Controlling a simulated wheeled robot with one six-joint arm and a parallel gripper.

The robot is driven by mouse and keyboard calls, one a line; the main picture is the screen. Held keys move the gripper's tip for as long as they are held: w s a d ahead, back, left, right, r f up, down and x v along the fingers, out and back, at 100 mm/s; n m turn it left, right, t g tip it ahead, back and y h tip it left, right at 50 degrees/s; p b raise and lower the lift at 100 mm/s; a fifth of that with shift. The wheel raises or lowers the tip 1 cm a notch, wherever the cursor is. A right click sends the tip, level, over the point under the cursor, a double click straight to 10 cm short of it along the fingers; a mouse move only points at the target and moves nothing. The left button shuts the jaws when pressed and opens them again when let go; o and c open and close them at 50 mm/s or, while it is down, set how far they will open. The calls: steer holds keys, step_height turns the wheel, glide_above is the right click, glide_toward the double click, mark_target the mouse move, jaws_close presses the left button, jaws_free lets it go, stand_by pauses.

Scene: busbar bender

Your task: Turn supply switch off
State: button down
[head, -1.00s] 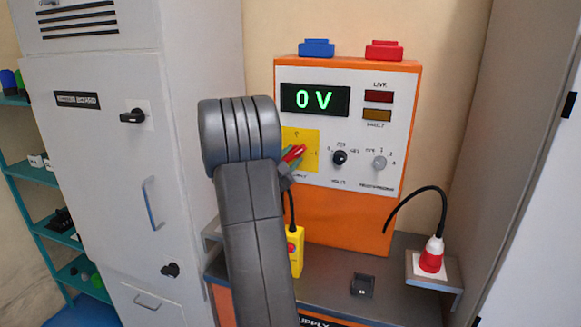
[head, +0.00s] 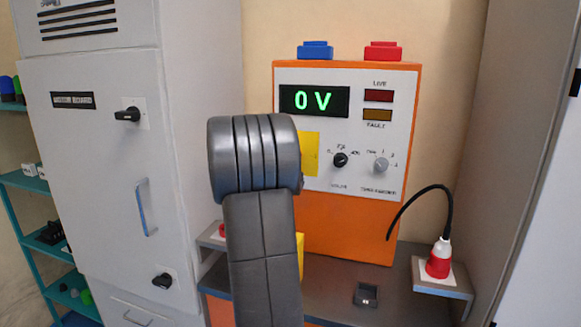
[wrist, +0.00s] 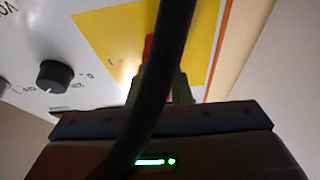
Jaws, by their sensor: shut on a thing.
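The supply switch is a red handle (wrist: 149,47) on a yellow plate (wrist: 112,34) on the white panel front. In the head view the plate (head: 312,155) shows only at its right edge; my arm hides the handle. My gripper (wrist: 160,75) is shut on the red handle in the wrist view, with a finger on either side. A dark cable crosses in front and hides part of the grip, so the handle's exact angle cannot be told. The display (head: 314,100) reads 0 V in green.
The black volts knob (head: 340,160) and a grey knob (head: 381,165) sit right of the plate. A red plug (head: 439,260) with a black cable stands on a side shelf. The yellow pendant (head: 300,262) is mostly hidden behind my arm. A grey cabinet (head: 100,190) is on the left.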

steer(key=shift+r+n, duration=0.15)
steer(key=shift+n, duration=0.45)
steer(key=c, duration=1.3)
jaws_free()
steer(key=b+v, duration=0.3)
steer(key=v, duration=1)
steer(key=shift+s+f, duration=0.25)
steer(key=shift+s, duration=0.1)
steer(key=shift+w+d, duration=0.1)
